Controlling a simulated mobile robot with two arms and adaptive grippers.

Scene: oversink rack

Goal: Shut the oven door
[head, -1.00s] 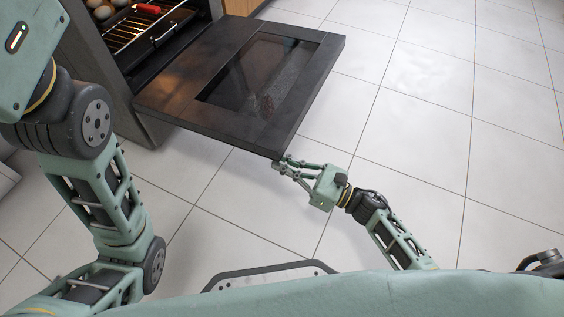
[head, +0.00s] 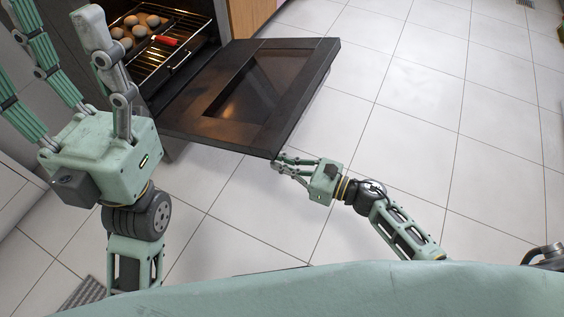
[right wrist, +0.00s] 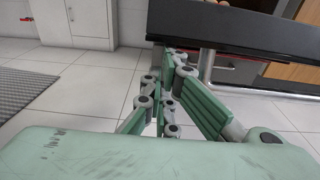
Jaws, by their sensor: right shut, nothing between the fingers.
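The oven door (head: 190,112) hangs open, folded down in front of the oven, with its dark window facing up; it looks slightly tilted up. In the right wrist view the door's dark edge (right wrist: 245,25) crosses the top right. My right gripper (head: 277,162) is shut and empty at the door's near outer corner. In the right wrist view its fingers (right wrist: 172,58) reach just below the door edge; whether they touch is unclear. My left gripper (head: 55,18) is raised at the upper left with fingers spread, empty, in front of part of the oven.
Inside the oven, a wire rack (head: 186,30) holds several round brown items (head: 131,20) and a red object (head: 163,40). The tiled floor (head: 420,130) to the right is clear. A grey striped mat (head: 85,292) lies at the lower left.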

